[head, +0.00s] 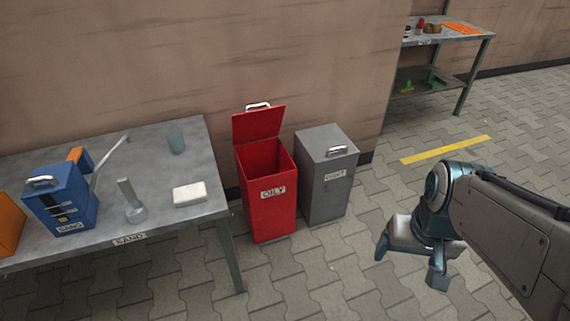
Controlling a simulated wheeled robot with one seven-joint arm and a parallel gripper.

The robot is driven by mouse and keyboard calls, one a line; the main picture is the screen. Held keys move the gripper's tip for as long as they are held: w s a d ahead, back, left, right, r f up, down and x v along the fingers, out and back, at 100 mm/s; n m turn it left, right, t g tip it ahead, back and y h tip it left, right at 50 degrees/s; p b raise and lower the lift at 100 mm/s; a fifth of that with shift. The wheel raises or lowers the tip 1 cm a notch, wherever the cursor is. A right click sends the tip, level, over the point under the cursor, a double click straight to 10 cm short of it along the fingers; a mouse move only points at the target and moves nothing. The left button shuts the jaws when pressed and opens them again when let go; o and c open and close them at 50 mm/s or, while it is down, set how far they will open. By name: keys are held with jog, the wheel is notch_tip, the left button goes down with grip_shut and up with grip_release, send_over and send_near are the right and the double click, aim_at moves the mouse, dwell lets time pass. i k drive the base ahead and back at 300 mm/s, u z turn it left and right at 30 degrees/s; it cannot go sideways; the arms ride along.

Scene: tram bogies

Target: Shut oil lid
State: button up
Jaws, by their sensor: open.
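A red bin (268,212) labelled OILY stands on the floor against the wall, right of the table. Its red lid (259,126) is raised upright at the back, with a pale handle (257,105) at its top edge. The bin's opening faces up and the inside looks empty as far as I can see. My gripper (408,268) is open and empty at the right, in front of and to the right of the bins, apart from both. Its two fingers point down toward the floor.
A grey bin (327,185) with a shut lid stands beside the red one. A table (190,230) at left holds a blue box (62,205), a funnel-like tool (131,203), a cup (176,140) and a white block (189,193). Paved floor (300,280) in front is clear.

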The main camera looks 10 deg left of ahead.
aim_at(248, 126)
jog(key=u, duration=0.45)
jog(key=i, duration=1.05)
jog(key=z, duration=0.45)
